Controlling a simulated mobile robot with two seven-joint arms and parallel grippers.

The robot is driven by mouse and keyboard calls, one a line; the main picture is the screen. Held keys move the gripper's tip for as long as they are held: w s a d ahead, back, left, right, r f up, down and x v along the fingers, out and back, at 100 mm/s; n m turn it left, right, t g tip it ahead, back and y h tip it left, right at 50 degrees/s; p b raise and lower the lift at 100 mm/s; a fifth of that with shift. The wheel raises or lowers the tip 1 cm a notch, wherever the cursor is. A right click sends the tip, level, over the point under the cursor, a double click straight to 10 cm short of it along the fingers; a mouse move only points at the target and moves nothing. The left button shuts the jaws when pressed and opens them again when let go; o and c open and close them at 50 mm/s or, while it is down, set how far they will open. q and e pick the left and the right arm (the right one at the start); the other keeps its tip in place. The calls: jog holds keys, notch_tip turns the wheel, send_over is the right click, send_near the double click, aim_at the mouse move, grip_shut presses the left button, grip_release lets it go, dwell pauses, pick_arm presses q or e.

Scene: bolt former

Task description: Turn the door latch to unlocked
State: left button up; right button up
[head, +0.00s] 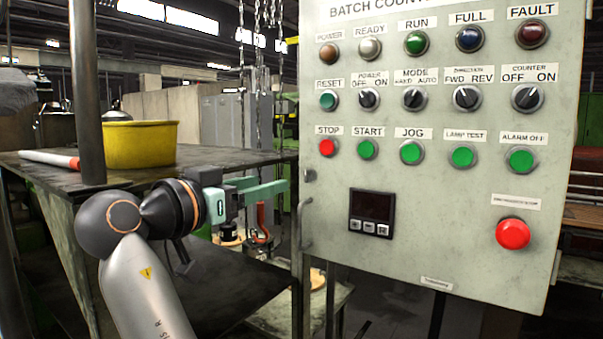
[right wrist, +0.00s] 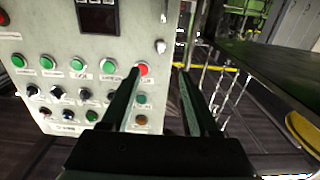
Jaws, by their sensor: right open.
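The grey control panel door (head: 450,180) fills the right of the head view. A small metal latch (head: 309,175) sits at its left edge; in the right wrist view a small light fitting that looks like this latch (right wrist: 161,46) lies just beyond the fingertips. Its turn position is too small to tell. A thin curved handle (head: 303,225) is lower on the same edge. My right gripper (head: 283,188) is open and empty, just left of the latch and pointing toward the door edge. Both fingers show in the right wrist view (right wrist: 160,74). My left gripper is out of view.
The door carries buttons, switches and a red emergency button (head: 513,233). A dark table (head: 220,158) with a yellow bin (head: 140,146) stands behind my right arm. A vertical post (head: 87,90) rises at left. Chains (head: 258,70) hang behind the gripper.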

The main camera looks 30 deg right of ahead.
aim_at(306, 173)
jog(key=p+x, duration=0.2)
jog(key=x, duration=0.9)
jog(key=shift+w+d, duration=0.1)
jog(key=shift+d, duration=0.15)
grip_shut()
